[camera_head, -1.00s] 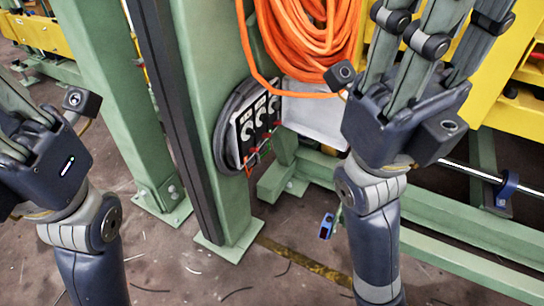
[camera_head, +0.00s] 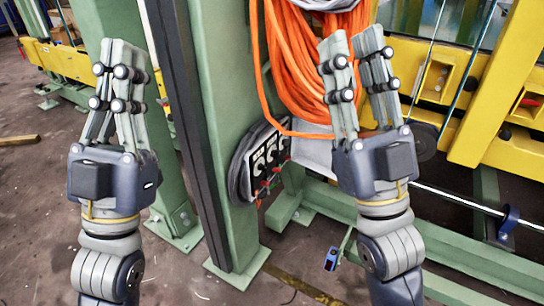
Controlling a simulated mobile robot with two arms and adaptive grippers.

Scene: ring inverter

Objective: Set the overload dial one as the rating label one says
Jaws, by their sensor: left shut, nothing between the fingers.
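A dark panel (camera_head: 269,160) with several round dials and pale labels is on the side of a green post. Its dials and labels are too small to read, so I cannot tell which is overload dial one or rating label one. A dark rounded rim surrounds the panel, and small red and green parts show below it. My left gripper (camera_head: 122,50) is shut and empty, fingers up, left of the post and well apart from the panel. My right gripper (camera_head: 352,42) is raised right of the panel, in front of the orange cable; its opening is unclear. I see nothing in it.
An orange cable coil (camera_head: 288,60) hangs above and right of the panel. The green post (camera_head: 215,90) has a dark vertical rail on its left. A green floor beam (camera_head: 440,235) and yellow frame (camera_head: 515,100) are at right. A small blue item (camera_head: 331,259) hangs low near my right arm.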

